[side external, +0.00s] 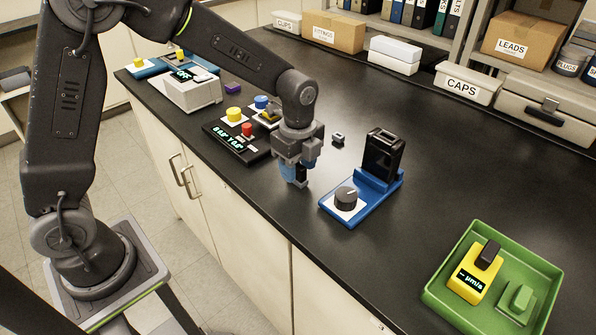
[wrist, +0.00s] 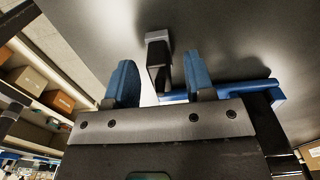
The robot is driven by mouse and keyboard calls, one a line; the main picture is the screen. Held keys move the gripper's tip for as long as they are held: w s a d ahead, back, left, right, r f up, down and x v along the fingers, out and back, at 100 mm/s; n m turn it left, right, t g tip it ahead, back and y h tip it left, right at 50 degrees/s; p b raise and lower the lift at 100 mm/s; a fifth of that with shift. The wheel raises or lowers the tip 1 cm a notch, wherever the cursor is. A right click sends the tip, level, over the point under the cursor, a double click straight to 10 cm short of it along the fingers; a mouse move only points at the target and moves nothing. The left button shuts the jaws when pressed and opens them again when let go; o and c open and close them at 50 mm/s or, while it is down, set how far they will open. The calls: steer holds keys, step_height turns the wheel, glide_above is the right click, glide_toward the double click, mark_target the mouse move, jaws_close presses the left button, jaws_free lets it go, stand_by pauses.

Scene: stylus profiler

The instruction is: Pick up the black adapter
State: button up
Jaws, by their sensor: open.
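The black adapter (side external: 302,173) appears to be the small dark upright piece with a grey lower end, at my fingertips in the side view. In the wrist view the adapter (wrist: 158,66) is a black body with a grey far end, seen between the two blue fingers. My gripper (side external: 297,172) points down over the counter, left of the blue stand. Its fingers (wrist: 160,85) are open, with gaps visible on both sides of the adapter. The near finger partly hides the adapter in the side view.
A blue stand (side external: 364,206) with a dial and a tall black block (side external: 383,153) is close on the right. A small grey piece (side external: 338,140) lies behind. A black display box (side external: 230,143) is left. A green tray (side external: 440,297) is front right. Counter between stand and tray is clear.

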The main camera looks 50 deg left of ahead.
steer(key=shift+f, duration=0.55)
jaws_close()
